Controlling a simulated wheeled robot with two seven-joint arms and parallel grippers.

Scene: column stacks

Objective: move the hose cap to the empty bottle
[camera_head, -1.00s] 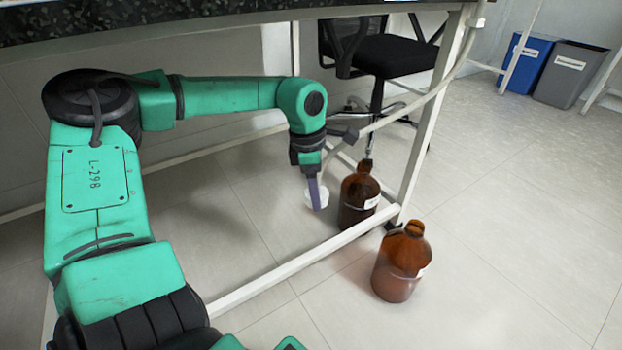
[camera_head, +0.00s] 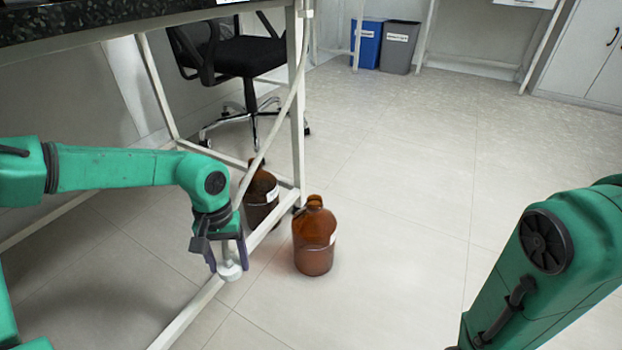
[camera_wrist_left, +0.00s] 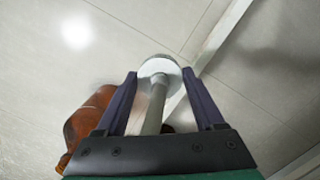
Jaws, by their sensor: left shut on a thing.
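The white round hose cap (camera_head: 231,272) is between the fingers of my left gripper (camera_head: 228,260), which is shut on it. In the left wrist view the cap (camera_wrist_left: 160,68) sits at the fingertips with a pale hose (camera_wrist_left: 155,112) running back between the fingers. One brown bottle (camera_head: 314,238) stands upright on the floor to the right of the gripper, apart from it, its neck uncapped. A second brown bottle (camera_head: 262,207) stands behind it, partly hidden by the table frame. I cannot tell their fill levels surely. My right arm is at the right; its gripper is out of view.
A white frame bar (camera_head: 190,318) of the table runs low behind the gripper, up to a table leg (camera_head: 298,130). A black chair (camera_head: 245,58) and blue (camera_head: 367,45) and grey (camera_head: 399,48) bins stand farther back. The floor at centre right is clear.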

